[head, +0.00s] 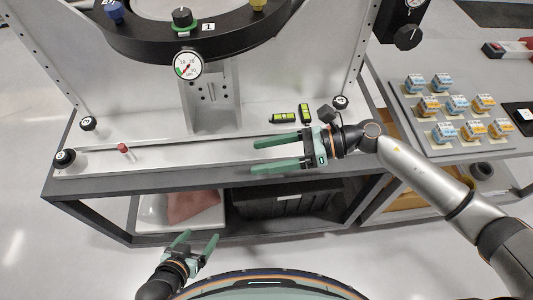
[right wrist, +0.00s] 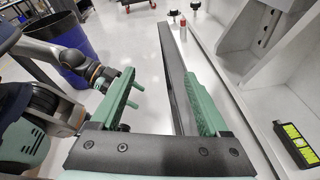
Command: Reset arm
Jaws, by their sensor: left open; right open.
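My right gripper (head: 278,154) is open and empty, with its green fingers pointing left over the front edge of the fixture bench (head: 100,171) in the head view. In the right wrist view its two fingers (right wrist: 160,100) stand wide apart, with the bench's front rail between them. My left gripper (head: 197,243) is open and empty, low in front of the bench at the lower left. It also shows at the left of the right wrist view (right wrist: 105,80). Neither gripper touches a loose object that I can see.
A gauge (head: 188,65) sits on the black ring (head: 140,42). A breaker panel (head: 455,146) is at right.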

